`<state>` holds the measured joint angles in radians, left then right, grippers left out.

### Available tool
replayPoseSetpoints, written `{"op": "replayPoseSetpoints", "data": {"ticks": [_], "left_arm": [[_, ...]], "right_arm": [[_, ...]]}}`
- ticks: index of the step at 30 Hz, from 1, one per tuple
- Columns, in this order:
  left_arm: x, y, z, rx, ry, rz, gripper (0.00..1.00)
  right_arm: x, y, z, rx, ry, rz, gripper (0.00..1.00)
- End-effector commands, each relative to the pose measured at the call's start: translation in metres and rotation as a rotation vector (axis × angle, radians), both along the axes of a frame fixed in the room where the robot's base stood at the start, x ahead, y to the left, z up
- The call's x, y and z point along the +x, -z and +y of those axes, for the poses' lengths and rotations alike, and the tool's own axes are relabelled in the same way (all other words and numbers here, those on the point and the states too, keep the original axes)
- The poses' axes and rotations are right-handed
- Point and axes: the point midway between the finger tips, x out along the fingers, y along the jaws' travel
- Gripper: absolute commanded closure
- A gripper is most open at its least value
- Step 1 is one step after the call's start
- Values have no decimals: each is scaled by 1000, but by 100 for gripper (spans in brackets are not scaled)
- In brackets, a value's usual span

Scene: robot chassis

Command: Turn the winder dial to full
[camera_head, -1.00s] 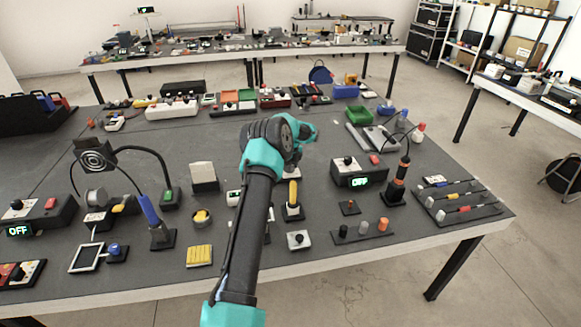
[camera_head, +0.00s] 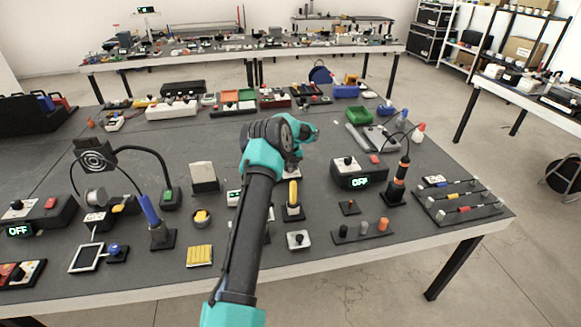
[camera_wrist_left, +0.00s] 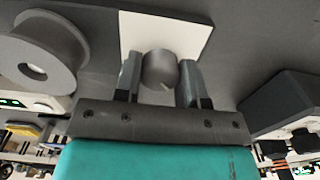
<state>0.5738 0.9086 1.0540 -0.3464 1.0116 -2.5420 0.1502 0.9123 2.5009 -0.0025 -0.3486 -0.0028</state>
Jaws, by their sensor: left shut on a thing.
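The winder dial looks to be the grey round knob (camera_wrist_left: 158,70) on a white square plate (camera_wrist_left: 190,32) in the left wrist view. A small dark notch shows low on its face. My left gripper (camera_wrist_left: 159,78) has one finger on each side of the knob and is shut on it. In the head view, my left gripper (camera_head: 292,166) points down at the middle of the dark table. The wrist and arm hide most of the knob and plate there. My right gripper is not in view.
A control box with a green OFF display (camera_head: 358,175) stands just right of the gripper. A yellow-handled lever (camera_head: 293,194) stands close in front. A grey spool (camera_wrist_left: 38,50) lies beside the plate in the wrist view.

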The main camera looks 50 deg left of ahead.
Motion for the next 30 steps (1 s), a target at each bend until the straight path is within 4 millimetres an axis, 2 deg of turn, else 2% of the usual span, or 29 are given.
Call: {"op": "replayPoseSetpoints", "data": {"ticks": [9, 10, 18, 26, 30], "left_arm": [[0, -1, 1, 2, 4, -1, 86], [0, -1, 1, 2, 4, -1, 62], [0, 0, 0, 1, 3, -1, 37], [0, -1, 0, 1, 2, -1, 37], [0, -9, 0, 2, 2, -1, 37]], "right_arm": [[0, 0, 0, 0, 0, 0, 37], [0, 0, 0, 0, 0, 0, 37], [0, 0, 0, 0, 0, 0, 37], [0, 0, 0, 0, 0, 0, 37], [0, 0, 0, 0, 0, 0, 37]]}}
